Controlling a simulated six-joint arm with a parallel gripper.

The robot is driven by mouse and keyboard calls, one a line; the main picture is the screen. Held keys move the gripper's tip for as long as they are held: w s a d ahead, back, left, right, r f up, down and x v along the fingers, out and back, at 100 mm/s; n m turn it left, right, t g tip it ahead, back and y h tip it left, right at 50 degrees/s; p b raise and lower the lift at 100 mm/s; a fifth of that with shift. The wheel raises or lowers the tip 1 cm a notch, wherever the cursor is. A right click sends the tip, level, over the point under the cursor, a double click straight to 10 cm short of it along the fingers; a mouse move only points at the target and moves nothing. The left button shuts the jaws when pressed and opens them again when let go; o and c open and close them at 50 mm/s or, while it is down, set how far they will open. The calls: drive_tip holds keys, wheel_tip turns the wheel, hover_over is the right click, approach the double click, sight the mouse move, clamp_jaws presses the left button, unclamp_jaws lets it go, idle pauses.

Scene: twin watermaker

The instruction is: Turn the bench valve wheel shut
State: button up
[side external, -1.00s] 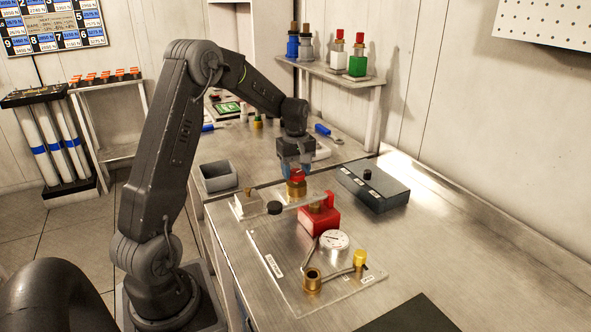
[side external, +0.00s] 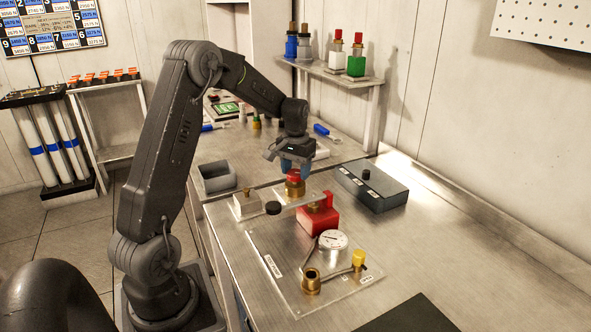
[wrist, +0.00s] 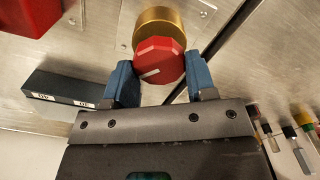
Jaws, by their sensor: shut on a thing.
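The red valve wheel (side external: 294,175) sits on a brass body (side external: 296,189) at the middle of the bench, on a pale plate. In the wrist view the wheel (wrist: 158,60) is many-sided, with a white line on its top. My gripper (side external: 297,167) points down over the wheel. In the wrist view its blue fingers (wrist: 160,68) stand on either side of the wheel's near part, shut on it. The contact faces are partly hidden.
A red block (side external: 318,220) and a dark box (side external: 372,190) stand close by on the right. A gauge (side external: 333,240), brass fittings and a yellow cap (side external: 359,257) are in front. A grey tray (side external: 216,178) is at left. The right front bench is mostly clear.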

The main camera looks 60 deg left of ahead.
drive_tip(key=m, duration=0.7)
drive_tip(key=shift+d, duration=0.15)
drive_tip(key=m, duration=0.6)
drive_tip(key=shift+m, duration=0.4)
drive_tip(key=m, duration=0.7)
drive_tip(key=shift+s+d+r, duration=0.1)
drive_tip(key=shift+d, duration=0.05)
drive_tip(key=m, duration=0.3)
drive_tip(key=shift+m, duration=0.4)
drive_tip(key=shift+s+m, duration=0.1)
drive_tip(key=shift+m, duration=1.5)
drive_tip(key=o, duration=0.9)
drive_tip(key=shift+o, duration=0.2)
